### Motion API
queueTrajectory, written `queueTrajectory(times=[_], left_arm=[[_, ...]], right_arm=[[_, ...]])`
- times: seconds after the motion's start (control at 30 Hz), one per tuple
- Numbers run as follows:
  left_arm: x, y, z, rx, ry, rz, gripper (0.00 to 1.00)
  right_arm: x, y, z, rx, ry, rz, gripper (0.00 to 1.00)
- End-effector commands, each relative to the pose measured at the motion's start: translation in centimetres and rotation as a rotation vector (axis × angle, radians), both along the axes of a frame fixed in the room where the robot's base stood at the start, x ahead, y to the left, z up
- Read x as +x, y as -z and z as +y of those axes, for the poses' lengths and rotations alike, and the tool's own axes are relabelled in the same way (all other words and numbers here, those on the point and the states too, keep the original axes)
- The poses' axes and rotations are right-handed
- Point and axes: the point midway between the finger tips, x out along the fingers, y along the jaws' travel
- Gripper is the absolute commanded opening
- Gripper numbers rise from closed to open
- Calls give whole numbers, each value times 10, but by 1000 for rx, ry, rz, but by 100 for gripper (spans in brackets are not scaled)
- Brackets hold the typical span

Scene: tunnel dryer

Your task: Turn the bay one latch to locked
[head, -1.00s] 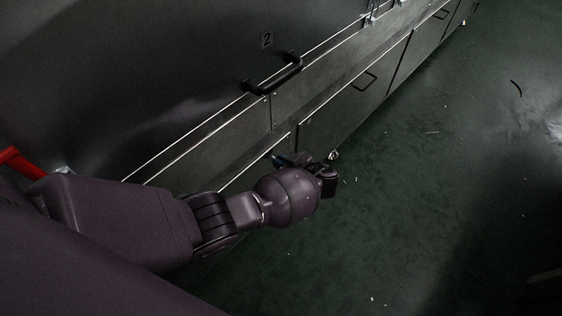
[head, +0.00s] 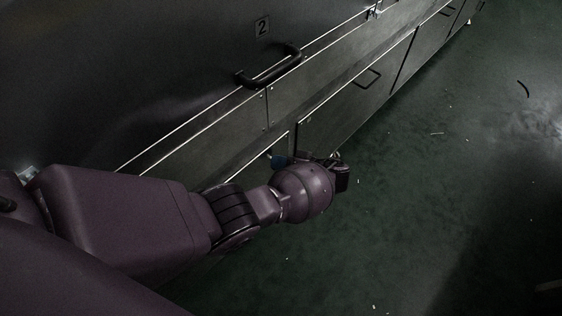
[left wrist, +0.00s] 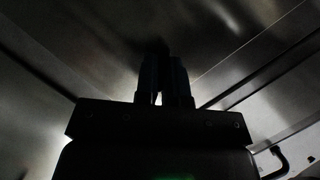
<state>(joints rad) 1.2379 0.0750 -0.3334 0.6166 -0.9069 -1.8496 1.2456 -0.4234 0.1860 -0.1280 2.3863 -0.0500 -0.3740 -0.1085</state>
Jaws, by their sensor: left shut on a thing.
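My left gripper (head: 280,160) is low against the grey metal front of the dryer, near the edge of a lower panel. My own wrist hides most of it. In the left wrist view its two dark fingers (left wrist: 165,80) stand close together with a narrow bright gap near their base. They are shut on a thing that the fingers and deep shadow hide. I cannot make out the bay one latch or which way it is turned. My right gripper is not in view.
A black bar handle (head: 268,72) sits below a plate with the number 2 (head: 262,26). Lower panels with a thin wire handle (head: 368,79) run off to the upper right. A small metal fitting (head: 375,11) is at the top. The green floor (head: 430,190) is open, with small scraps.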

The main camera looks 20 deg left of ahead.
Motion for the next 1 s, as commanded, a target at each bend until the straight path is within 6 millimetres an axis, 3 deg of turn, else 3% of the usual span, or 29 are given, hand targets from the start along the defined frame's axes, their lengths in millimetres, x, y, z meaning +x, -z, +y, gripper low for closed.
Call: queueTrajectory(times=[0.5, 1.0], left_arm=[[0, 7, -1, 160, 0, 444, 0], [1, 6, -1, 238, 1, 656, 0]], right_arm=[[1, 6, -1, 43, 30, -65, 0], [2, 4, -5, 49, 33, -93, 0]])
